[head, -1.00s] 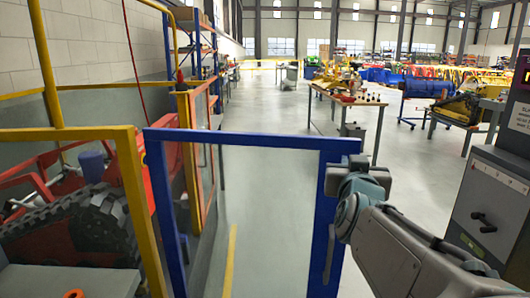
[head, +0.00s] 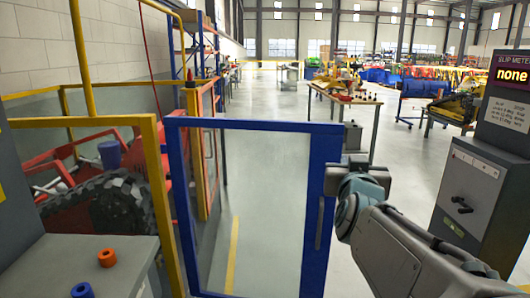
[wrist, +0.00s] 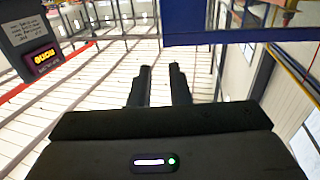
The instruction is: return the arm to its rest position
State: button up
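My arm (head: 400,250) reaches in from the lower right in the head view, bent at a teal joint. Its dark wrist end (head: 367,168) is in front of the right post of a blue-framed gate; the fingers cannot be made out there. In the wrist view my gripper (wrist: 160,70) shows two dark fingers apart, with nothing between them. A blue panel (wrist: 240,22) lies beyond the fingers at the upper right; I cannot tell the distance to it.
The blue-framed clear gate (head: 250,124) stands ahead beside a yellow frame (head: 85,122). A grey cabinet (head: 475,190) with a slip meter reading "none" is at right. An orange ring (head: 107,257) and a blue ring (head: 82,290) lie on a grey top at lower left. Open floor lies beyond.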

jog(key=s+a+f+n+g+y+p, duration=0.2)
jog(key=s+a+f+g+y+p, duration=0.2)
jog(key=s+f+g+p, duration=0.45)
jog(key=s+d+f+g+p, duration=0.1)
jog(key=s+f+g+p, duration=0.2)
jog(key=s, duration=0.9)
notch_tip(320, 180, down, 2)
jog(key=g, duration=0.3)
jog(key=shift+s, duration=0.35)
